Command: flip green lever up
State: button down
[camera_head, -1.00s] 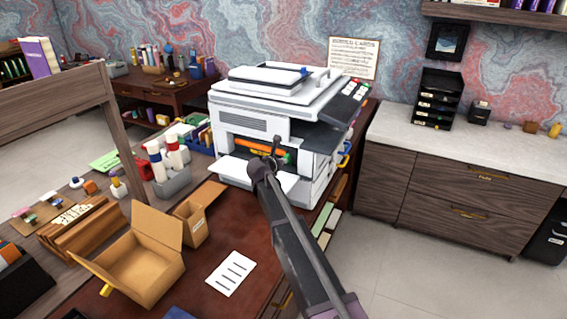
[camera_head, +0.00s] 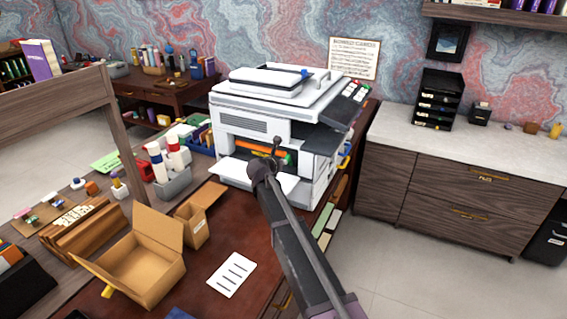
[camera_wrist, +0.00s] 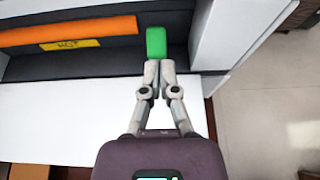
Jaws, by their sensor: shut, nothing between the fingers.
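The green lever (camera_wrist: 156,42) sits at the right end of the printer's dark open bay in the wrist view. It is just past the tips of my gripper (camera_wrist: 159,64). The fingers are shut with nothing between them, and their tips appear to touch or nearly touch the lever's lower end. In the head view a small green part (camera_head: 287,157) shows beside my gripper (camera_head: 275,146). The white printer (camera_head: 225,122) stands on the desk with its front bay open. An orange bar (camera_wrist: 70,31) with a yellow "HOT" label (camera_wrist: 70,44) lies left of the lever.
The printer's white front flap (camera_wrist: 60,120) lies open under my gripper. A white side wall (camera_wrist: 232,35) stands close to the right. A cardboard box (camera_head: 150,265), a smaller box (camera_head: 192,225) and a printed sheet (camera_head: 232,274) lie on the desk (camera_head: 205,260).

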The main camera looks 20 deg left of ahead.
jog(key=shift+s+f, duration=0.3)
jog(key=shift+s, duration=0.15)
jog(key=shift+s+f+b, duration=0.45)
jog(key=shift+s+b, duration=0.2)
jog(key=shift+s, duration=0.2)
jog(key=p+v, duration=0.3)
jog(key=v, duration=0.7)
jog(key=shift+s+f, duration=0.25)
jog(key=shift+s, duration=0.05)
jog(key=shift+a, duration=0.1)
